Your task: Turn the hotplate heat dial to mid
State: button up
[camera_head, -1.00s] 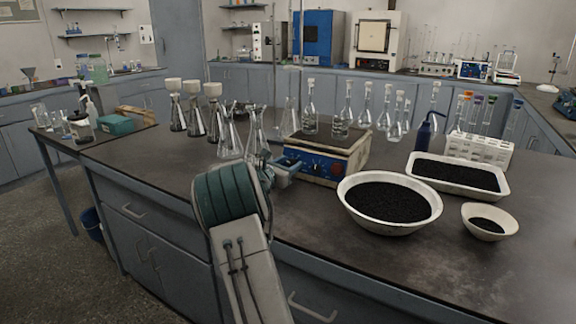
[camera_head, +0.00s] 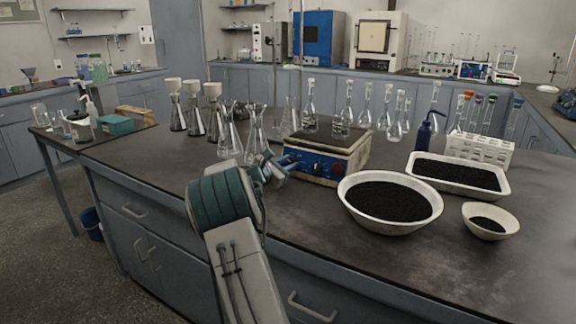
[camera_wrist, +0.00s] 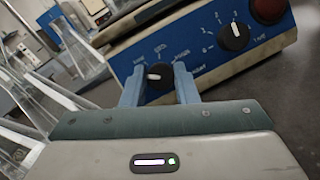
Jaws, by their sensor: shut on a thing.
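The hotplate (camera_head: 345,145) stands on the bench with a blue front panel, which fills the upper part of the wrist view (camera_wrist: 205,62). The left black dial (camera_wrist: 160,76) has printed marks around it, and its white pointer line points left. My gripper (camera_wrist: 159,84) has one blue finger on each side of this dial and is shut on it. In the head view my gripper (camera_head: 279,170) is at the left end of the panel and hides that dial. A second black dial (camera_wrist: 233,37) sits to the right, its white line pointing roughly up.
A red round part (camera_wrist: 268,9) is at the panel's right. Glass flasks (camera_head: 229,138) stand close to the left of my gripper. A bowl of black grains (camera_head: 390,204) is to the right of the hotplate, with a tray (camera_head: 458,192) behind. The bench front edge is near my arm.

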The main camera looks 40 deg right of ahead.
jog(key=m+g, duration=0.1)
jog(key=m, duration=0.1)
jog(key=m+g, duration=0.1)
jog(key=m, duration=0.2)
jog(key=shift+r+m+y, duration=0.15)
jog(key=shift+m+y, duration=0.15)
jog(key=m+g+y+p, duration=0.1)
jog(key=m, duration=0.3)
jog(key=shift+w, duration=0.1)
jog(key=m+y+p, duration=0.1)
jog(key=m, duration=0.2)
jog(key=shift+r+m+g, duration=0.1)
jog(key=shift+m+g, duration=0.3)
jog(key=m+y, duration=0.2)
jog(key=m, duration=0.1)
jog(key=shift+m+p, duration=0.3)
jog(key=shift+m, duration=0.1)
jog(key=o, duration=1)
